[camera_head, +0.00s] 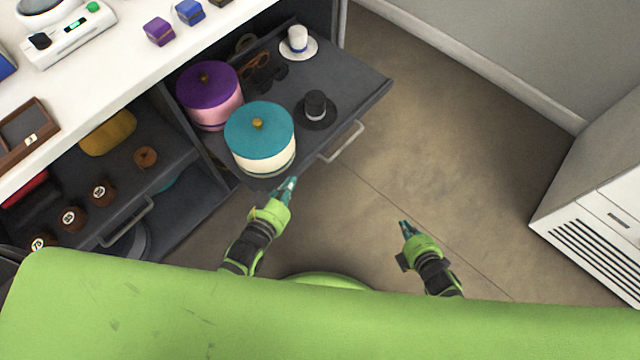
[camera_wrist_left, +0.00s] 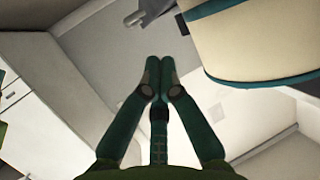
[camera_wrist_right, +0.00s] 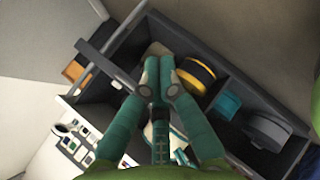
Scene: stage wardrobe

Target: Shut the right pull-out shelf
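The right pull-out shelf (camera_head: 360,85) is dark grey and stands pulled out from under the white counter. Its pale bar handle (camera_head: 341,143) is on the front edge. It carries a purple-lidded round box (camera_head: 210,97), a teal-lidded round box (camera_head: 260,140), a white small hat (camera_head: 298,43) and a black small hat (camera_head: 315,108). My left gripper (camera_head: 290,184) is shut and empty, just in front of the shelf's near corner, left of the handle. My right gripper (camera_head: 405,226) is shut and empty over open floor, right of and nearer than the handle, apart from it.
A left shelf with a handle (camera_head: 127,222) holds several brown rolls and a yellow item (camera_head: 108,132). The white counter (camera_head: 110,80) has small boxes and a device on top. A white vented cabinet (camera_head: 600,225) stands at the right. The floor between is clear.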

